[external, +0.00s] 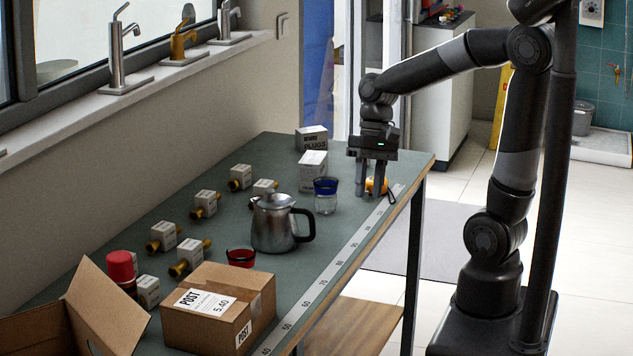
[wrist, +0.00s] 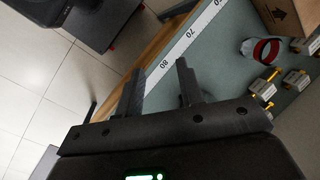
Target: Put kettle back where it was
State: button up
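The kettle (external: 273,228) is a silver metal pot with a lid and a black handle. It stands upright on the green-grey table (external: 222,232), its handle towards the right. My gripper (external: 370,190) is at the table's far right end, pointing down, to the right of the kettle and apart from it. In the wrist view, my gripper's fingers (wrist: 161,82) are spread with nothing visible between them. I cannot make out the kettle in the wrist view.
A blue-rimmed glass (external: 326,196) stands between kettle and gripper. An orange object (external: 378,185) is beside my fingers.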

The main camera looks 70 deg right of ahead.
jog(key=s+r+n+t+h, duration=0.3)
jog(key=s+r+n+t, duration=0.2)
jog(key=r+n, duration=0.1)
jog(key=shift+s+a+t+h, duration=0.25)
jog(key=shift+a+t+h, duration=0.15)
